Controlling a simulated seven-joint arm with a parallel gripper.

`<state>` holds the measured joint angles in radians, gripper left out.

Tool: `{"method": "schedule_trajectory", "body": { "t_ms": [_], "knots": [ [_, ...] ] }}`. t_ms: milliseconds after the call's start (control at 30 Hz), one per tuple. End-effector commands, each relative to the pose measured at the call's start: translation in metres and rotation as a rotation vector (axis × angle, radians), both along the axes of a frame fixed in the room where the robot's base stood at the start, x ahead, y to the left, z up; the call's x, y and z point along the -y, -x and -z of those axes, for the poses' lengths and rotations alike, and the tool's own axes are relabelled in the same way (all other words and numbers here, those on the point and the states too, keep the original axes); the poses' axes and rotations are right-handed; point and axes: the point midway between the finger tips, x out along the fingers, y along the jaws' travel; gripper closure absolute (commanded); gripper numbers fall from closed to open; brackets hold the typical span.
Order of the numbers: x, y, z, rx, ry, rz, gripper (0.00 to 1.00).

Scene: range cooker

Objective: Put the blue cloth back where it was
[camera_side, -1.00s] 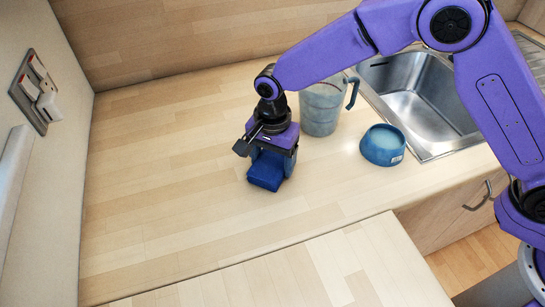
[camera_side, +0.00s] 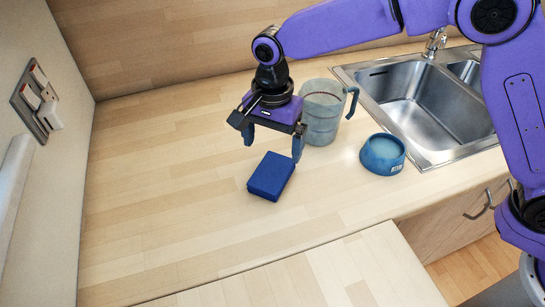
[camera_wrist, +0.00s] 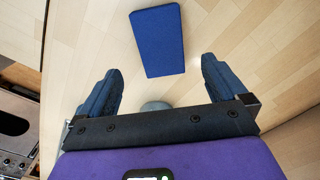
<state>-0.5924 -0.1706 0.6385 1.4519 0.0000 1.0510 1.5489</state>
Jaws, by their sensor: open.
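The blue cloth (camera_side: 271,176) is a folded, flat rectangular block lying on the wooden counter in the side view. It also shows whole in the wrist view (camera_wrist: 158,41), ahead of my fingers. My gripper (camera_side: 273,150) is open and empty, raised above the counter just behind and over the cloth. Its two fingers are spread wide, and in the wrist view the gripper (camera_wrist: 155,90) has nothing between its fingertips. The cloth appears apart from both fingers.
A clear measuring jug (camera_side: 321,115) stands close behind and right of my gripper. A blue bowl (camera_side: 383,154) with pale contents sits to the right, beside the metal sink (camera_side: 425,110). The counter (camera_side: 150,190) left of the cloth is clear. Wall sockets (camera_side: 38,98) are at the far left.

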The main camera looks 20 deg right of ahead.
Motion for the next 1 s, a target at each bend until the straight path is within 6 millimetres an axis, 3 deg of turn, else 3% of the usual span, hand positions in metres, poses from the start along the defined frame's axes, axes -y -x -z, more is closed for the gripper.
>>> {"method": "schedule_trajectory", "body": {
  "t_ms": [100, 233, 667, 867, 1000],
  "knots": [
    [0.000, 0.000, -0.020, 0.003, -0.003, 0.000, 0.01],
    [0.000, 0.000, -0.032, 0.001, -0.001, 0.000, 0.01],
    [0.002, 0.001, -0.040, 0.000, 0.000, -0.014, 0.01],
    [0.025, 0.016, -0.050, 0.003, -0.003, -0.185, 0.01],
    [0.055, 0.037, -0.059, 0.006, -0.005, -0.393, 0.01]
  ]
}}
